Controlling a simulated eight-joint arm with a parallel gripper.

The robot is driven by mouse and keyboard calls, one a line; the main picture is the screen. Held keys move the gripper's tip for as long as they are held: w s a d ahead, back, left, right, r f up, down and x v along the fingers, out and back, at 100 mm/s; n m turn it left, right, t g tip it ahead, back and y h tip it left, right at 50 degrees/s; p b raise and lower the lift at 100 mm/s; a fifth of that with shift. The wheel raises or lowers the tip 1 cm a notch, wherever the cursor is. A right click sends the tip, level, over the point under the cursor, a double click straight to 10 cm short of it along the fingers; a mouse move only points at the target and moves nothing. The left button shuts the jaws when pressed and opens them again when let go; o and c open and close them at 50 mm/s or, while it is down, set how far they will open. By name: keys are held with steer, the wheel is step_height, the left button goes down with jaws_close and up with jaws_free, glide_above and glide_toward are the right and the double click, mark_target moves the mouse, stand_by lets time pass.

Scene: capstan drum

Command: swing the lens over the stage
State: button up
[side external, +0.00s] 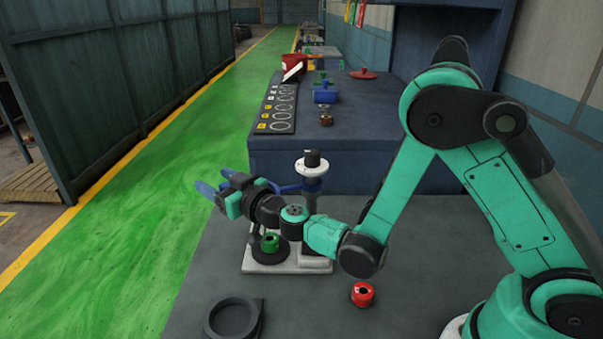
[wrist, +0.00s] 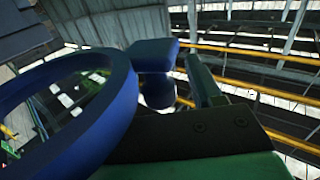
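A stand with a white base (side external: 313,264) has a post topped by a white disc and black knob (side external: 312,165). A blue arm (side external: 290,188) reaches left from the post toward my gripper (side external: 215,188). In the wrist view a large blue lens ring (wrist: 118,115) fills the left side, close to the camera. A dark round stage (side external: 268,255) on the base carries a green part (side external: 270,240). My gripper is left of the post, above and left of the stage, with blue pieces at its end. Whether it grips the lens is unclear.
A red part (side external: 362,294) stands on the grey table right of the base. A black round holder (side external: 233,318) lies at the front. A blue bench (side external: 345,145) behind carries a marked panel (side external: 280,106) and small objects. Green floor is open at left.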

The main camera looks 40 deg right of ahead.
step_height(320, 180, up, 20)
stand_by(1.0)
